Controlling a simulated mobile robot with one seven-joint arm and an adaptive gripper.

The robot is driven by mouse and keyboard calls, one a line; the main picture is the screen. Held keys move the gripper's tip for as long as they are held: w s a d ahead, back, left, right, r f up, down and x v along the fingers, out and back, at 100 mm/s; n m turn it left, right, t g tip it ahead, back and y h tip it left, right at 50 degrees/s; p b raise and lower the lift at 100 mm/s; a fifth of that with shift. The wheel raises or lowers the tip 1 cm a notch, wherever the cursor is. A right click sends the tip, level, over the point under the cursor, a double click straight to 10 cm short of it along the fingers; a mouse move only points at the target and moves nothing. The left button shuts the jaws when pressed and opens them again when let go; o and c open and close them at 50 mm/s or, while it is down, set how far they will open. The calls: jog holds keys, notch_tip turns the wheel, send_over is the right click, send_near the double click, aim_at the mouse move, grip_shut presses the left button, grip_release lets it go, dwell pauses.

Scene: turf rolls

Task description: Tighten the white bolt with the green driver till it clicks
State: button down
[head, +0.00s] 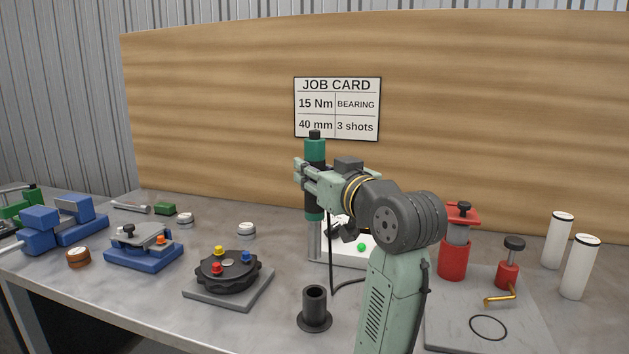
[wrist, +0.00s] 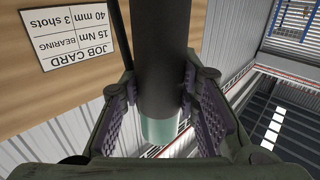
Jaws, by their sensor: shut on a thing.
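The green driver (head: 315,150) stands upright, with a dark middle, in my gripper (head: 308,172), above the bench. In the wrist view the driver (wrist: 160,60) passes between the two ridged pads of my gripper (wrist: 160,105), which is shut on it. A black round fixture (head: 228,272) on a grey plate, to the left of and below the driver, carries yellow (head: 219,251), blue (head: 246,257) and red (head: 216,268) heads. I cannot make out a white bolt on it. The driver's lower tip is hard to tell against the things behind it.
A black flanged cup (head: 314,305) stands in front, by a dark cable. A white panel (head: 350,262) with a green light is partly behind my arm. A blue fixture (head: 143,250) lies left; red cylinders (head: 453,258) and white tubes (head: 578,268) stand right. A job card (head: 337,108) reads 15 Nm.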

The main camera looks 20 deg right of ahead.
aim_at(319, 155)
jog(key=shift+r, duration=1.7)
jog(key=shift+s, duration=0.1)
